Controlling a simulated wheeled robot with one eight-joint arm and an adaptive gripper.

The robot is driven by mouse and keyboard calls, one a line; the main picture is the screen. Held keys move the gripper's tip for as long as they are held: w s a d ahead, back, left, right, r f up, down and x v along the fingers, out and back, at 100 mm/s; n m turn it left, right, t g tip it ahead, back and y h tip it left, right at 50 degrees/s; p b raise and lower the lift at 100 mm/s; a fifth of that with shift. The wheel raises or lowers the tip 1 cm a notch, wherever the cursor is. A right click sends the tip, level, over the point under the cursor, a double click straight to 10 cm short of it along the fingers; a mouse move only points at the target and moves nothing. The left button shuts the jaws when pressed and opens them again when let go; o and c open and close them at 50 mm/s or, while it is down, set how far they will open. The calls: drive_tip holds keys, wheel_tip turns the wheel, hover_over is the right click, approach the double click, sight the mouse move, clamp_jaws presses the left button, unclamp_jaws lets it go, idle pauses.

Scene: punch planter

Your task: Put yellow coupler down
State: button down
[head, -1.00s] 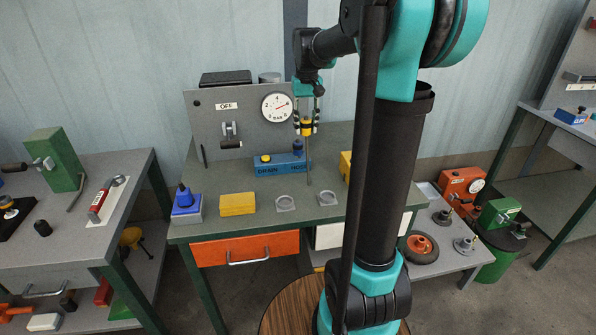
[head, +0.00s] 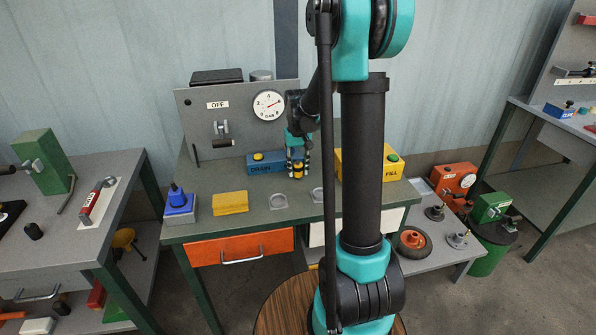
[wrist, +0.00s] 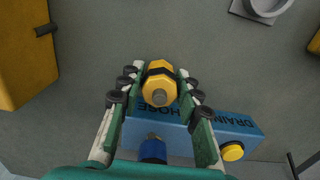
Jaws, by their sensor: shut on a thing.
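My gripper (head: 297,172) is shut on the yellow coupler (wrist: 159,87). The coupler has a black band and a grey tip and sits between the fingertips in the wrist view. In the head view the gripper is low over the table, in front of the blue DRAIN HOSE block (head: 265,167). I cannot tell whether the coupler touches the tabletop. In the wrist view the block (wrist: 188,130) lies just beyond the fingers, carrying a blue coupler (wrist: 153,150) and a yellow knob (wrist: 232,151).
Two grey round holders (head: 279,201) (head: 317,194) stand on the green-grey table (head: 240,225). A yellow block (head: 230,203) and a blue piece on a base (head: 178,203) are at the left. A yellow FILL box (head: 388,171) is at the right. A gauge panel (head: 242,112) stands behind.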

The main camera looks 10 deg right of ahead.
drive_tip(key=shift+f, duration=0.5)
drive_tip(key=c, duration=1.1)
unclamp_jaws()
drive_tip(key=shift+f, duration=0.1)
drive_tip(key=shift+o, duration=0.2)
